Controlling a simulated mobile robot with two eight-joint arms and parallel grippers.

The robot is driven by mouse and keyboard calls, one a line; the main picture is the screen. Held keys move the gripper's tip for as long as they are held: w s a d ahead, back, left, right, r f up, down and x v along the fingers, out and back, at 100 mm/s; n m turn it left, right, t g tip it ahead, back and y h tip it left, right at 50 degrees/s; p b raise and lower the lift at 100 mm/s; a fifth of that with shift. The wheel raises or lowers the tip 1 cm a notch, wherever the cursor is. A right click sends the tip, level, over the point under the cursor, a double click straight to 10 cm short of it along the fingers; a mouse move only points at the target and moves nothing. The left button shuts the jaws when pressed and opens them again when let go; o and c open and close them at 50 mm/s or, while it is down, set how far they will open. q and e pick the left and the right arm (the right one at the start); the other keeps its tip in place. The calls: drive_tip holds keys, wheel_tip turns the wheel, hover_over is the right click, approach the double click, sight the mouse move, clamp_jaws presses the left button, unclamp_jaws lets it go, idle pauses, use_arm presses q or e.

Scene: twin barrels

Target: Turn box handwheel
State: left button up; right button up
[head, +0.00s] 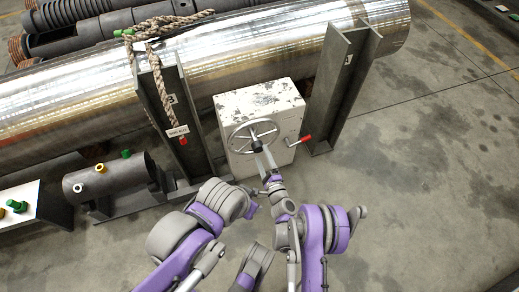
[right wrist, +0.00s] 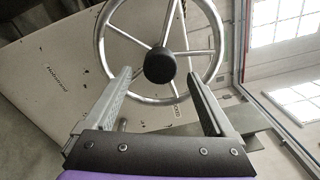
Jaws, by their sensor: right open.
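The box (head: 240,103) is a worn white cabinet standing on the floor before a big shiny pipe. Its handwheel (head: 236,133) is a spoked metal ring with a black hub, facing me. In the right wrist view the handwheel (right wrist: 218,45) fills the top middle, partly cut off by the upper edge. My right gripper (head: 263,161) is open at the wheel's lower part. In its wrist view the gripper (right wrist: 159,78) has its fingers on either side below the black hub (right wrist: 160,65), with nothing between them. Contact cannot be told. My left gripper is not distinguishable.
A lever with a red grip (head: 305,138) sticks out at the box's right side. Steel posts (head: 172,118) (head: 335,90) flank the box. A rope (head: 160,85) hangs on the left post. A small dark barrel (head: 110,180) lies left.

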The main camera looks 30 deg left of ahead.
drive_tip(key=shift+v, duration=1.55)
